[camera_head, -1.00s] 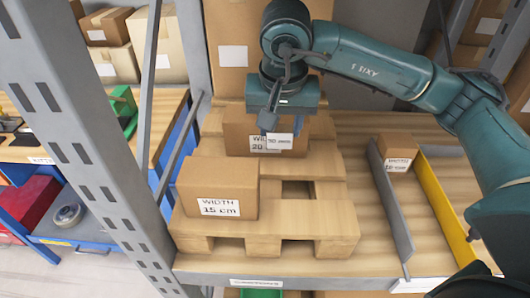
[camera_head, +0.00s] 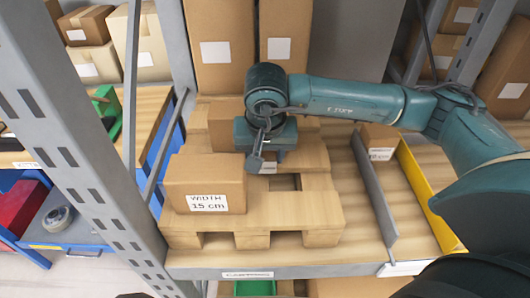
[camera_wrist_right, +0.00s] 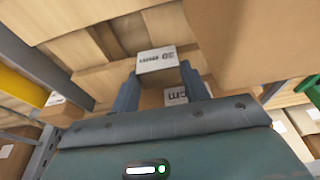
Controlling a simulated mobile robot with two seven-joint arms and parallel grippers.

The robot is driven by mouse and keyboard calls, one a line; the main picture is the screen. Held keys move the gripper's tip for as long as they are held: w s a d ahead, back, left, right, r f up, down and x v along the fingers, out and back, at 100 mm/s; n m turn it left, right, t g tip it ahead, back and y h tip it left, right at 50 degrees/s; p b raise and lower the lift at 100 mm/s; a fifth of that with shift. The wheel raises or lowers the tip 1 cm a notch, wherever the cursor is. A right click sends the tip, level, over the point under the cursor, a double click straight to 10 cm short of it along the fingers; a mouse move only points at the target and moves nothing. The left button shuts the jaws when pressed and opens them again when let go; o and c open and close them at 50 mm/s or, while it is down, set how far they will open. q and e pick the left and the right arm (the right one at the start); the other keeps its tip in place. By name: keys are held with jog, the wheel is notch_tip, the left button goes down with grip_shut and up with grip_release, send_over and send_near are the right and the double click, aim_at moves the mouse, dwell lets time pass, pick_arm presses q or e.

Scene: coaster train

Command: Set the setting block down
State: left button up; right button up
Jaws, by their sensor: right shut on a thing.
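My right gripper (camera_head: 262,160) is over the wooden pallet (camera_head: 290,203) on the shelf, in front of a mostly hidden carton (camera_head: 222,125). In the right wrist view, the gripper (camera_wrist_right: 160,78) is shut on the setting block (camera_wrist_right: 157,60), a small block with a white labelled face. In the head view only a small pale bit of the block (camera_head: 268,168) shows below the gripper. I cannot tell whether it touches the pallet. A carton marked "WIDTH 15 cm" (camera_head: 205,181) sits at the pallet's front left. My left gripper is not in view.
Right of the pallet, a small labelled carton (camera_head: 379,139) stands between a grey rail (camera_head: 374,190) and a yellow rail (camera_head: 428,194). Tall cartons (camera_head: 286,35) stand behind. A grey shelf upright (camera_head: 75,140) is at the left. The pallet's front right is bare.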

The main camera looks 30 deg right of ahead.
jog(key=o, duration=1.3)
jog(key=shift+r+p, duration=0.3)
jog(key=b+v, duration=0.1)
jog(key=v, duration=1)
jog(key=shift+r, duration=0.3)
jog(key=shift+s+f, duration=0.1)
jog(key=shift+s, duration=0.1)
